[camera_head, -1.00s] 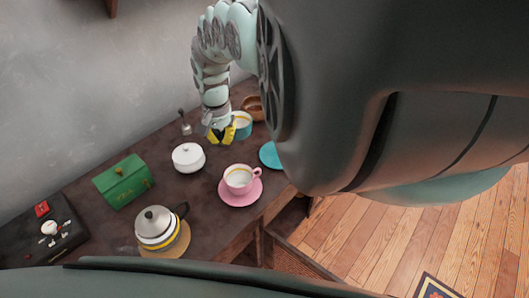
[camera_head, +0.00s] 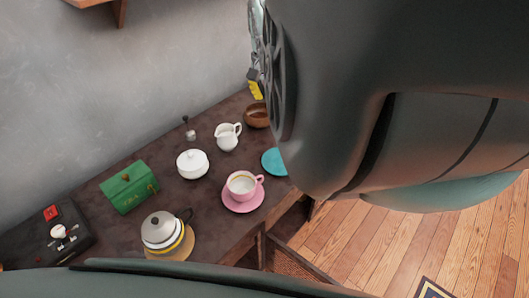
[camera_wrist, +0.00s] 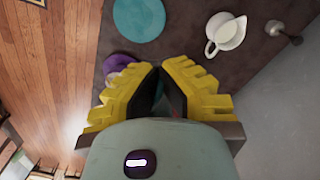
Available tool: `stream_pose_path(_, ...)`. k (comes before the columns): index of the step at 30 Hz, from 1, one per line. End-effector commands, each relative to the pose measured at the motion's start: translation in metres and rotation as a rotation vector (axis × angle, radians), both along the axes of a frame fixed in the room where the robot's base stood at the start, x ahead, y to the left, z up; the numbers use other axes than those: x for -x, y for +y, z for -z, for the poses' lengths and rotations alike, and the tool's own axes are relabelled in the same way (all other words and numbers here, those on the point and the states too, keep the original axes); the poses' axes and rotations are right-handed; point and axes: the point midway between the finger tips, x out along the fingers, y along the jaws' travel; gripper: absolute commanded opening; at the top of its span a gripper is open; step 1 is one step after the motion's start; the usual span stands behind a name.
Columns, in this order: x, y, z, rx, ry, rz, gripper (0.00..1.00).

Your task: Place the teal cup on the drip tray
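My gripper (camera_head: 255,90) shows only as a small yellow part beyond the bowl in the head view, mostly hidden by my arm. In the wrist view its yellow fingers (camera_wrist: 162,68) are drawn close together at the tips. The teal cup is not clearly visible in either view now; its former place on the table is empty, and the fingers hide what lies just beyond their tips. A flat teal disc (camera_head: 274,161) lies bare on the table; a teal disc also shows in the wrist view (camera_wrist: 139,18). I cannot make out a drip tray.
A purple round thing (camera_wrist: 117,62) is near the fingers.

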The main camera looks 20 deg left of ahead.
Motion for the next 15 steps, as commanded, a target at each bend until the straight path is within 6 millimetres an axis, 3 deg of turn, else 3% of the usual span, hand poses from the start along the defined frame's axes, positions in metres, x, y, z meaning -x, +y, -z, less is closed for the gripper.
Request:
stream_pose_path(1,-0.005,-0.008,-0.002,-0.002,-0.003,0.018,0.0)
stream_pose_path(15,-0.016,-0.025,-0.021,-0.001,-0.004,0.029,0.0)
